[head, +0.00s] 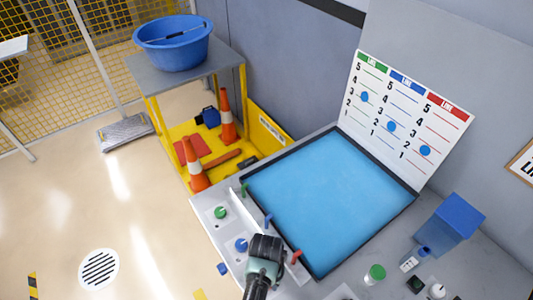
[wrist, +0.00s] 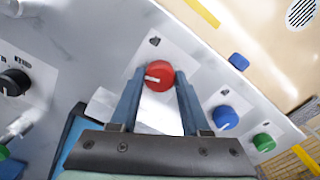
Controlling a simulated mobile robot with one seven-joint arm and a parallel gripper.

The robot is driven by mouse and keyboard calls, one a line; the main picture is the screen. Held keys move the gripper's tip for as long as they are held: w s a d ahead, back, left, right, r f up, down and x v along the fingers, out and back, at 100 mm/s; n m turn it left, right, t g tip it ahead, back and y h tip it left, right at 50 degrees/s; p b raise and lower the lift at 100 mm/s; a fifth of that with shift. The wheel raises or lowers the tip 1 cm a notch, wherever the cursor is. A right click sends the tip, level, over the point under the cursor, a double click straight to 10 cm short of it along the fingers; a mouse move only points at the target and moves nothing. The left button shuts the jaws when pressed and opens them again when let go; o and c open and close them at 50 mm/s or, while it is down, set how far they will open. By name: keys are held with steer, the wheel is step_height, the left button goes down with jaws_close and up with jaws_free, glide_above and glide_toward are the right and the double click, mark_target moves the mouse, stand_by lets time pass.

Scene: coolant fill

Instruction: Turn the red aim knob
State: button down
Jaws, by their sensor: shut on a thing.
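The red aim knob (wrist: 158,77) is a round knob with a white pointer mark, on a pale plate of the grey panel. In the wrist view its pointer aims left. My gripper (wrist: 160,82) has one blue finger on each side of it and is shut on it. In the head view my gripper (head: 264,262) is over the panel's front edge and hides the red knob. The blue knob (wrist: 224,118) and the green knob (wrist: 262,142) sit farther along the same panel.
Green, blue and red levers (head: 296,256) line the near edge of the blue pool (head: 330,200). Behind it stands a board (head: 400,120) with three numbered columns and blue markers. A blue box (head: 449,226) and bottles stand at right. Open floor lies at left.

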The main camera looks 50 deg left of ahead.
steer(key=shift+m, duration=0.3)
stand_by(0.4)
steer(key=shift+c, duration=1.9)
jaws_free()
step_height(320, 180, up, 13)
steer(key=b, duration=0.1)
steer(key=shift+w, duration=0.15)
